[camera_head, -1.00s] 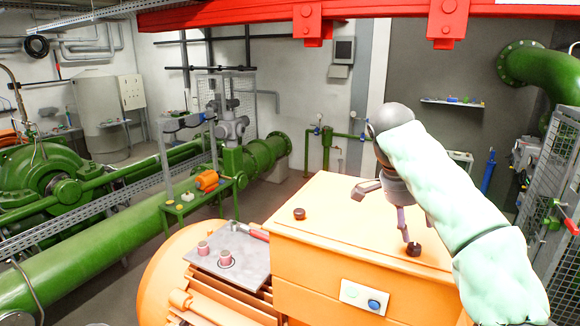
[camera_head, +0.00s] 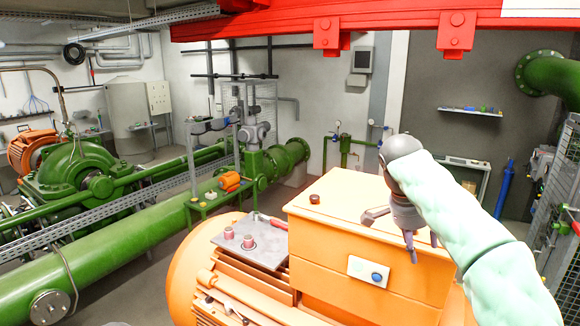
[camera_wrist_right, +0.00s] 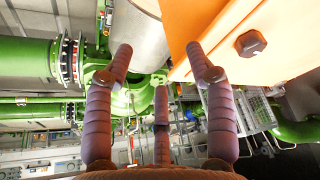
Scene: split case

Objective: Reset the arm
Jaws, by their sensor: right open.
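My right gripper (camera_head: 393,237) hangs over the right part of the orange motor housing's box (camera_head: 340,215) in the head view. Its fingers are spread and empty, pointing down and left. A pale green sleeve covers my right arm. In the right wrist view the fingers (camera_wrist_right: 162,65) are apart with nothing between them. That view shows a dark hexagonal knob (camera_wrist_right: 250,43) on an orange surface, to the right of the fingers and apart from them. My left gripper is in neither view.
A metal plate (camera_head: 268,250) with two pink capped pieces (camera_head: 248,241) lies left of the box. A dark knob (camera_head: 314,198) sits on the box top. A red beam (camera_head: 390,21) crosses overhead. A mesh cage (camera_head: 560,190) stands at right; green pipes fill the left.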

